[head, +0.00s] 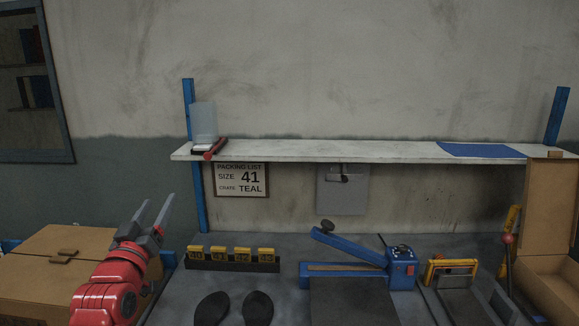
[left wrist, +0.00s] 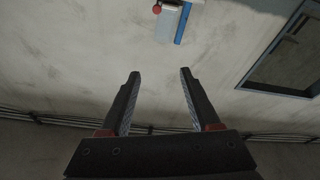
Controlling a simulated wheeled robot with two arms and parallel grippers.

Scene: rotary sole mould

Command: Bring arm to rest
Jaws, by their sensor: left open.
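My left arm is red and comes in from the lower left in the head view. Its grey gripper (head: 156,213) points up, with the two fingers apart and nothing between them. It is above the bench's left end, near the cardboard box (head: 40,240). In the left wrist view the gripper (left wrist: 157,78) also shows open and empty, with bare wall behind it. My right gripper is not in view.
A white shelf (head: 330,150) spans the wall. The bench holds a rack of yellow tags (head: 232,265), two dark soles (head: 258,307), a blue lever tool (head: 402,266) and a yellow-framed device (head: 452,270). An open cardboard box (head: 548,240) stands at the right.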

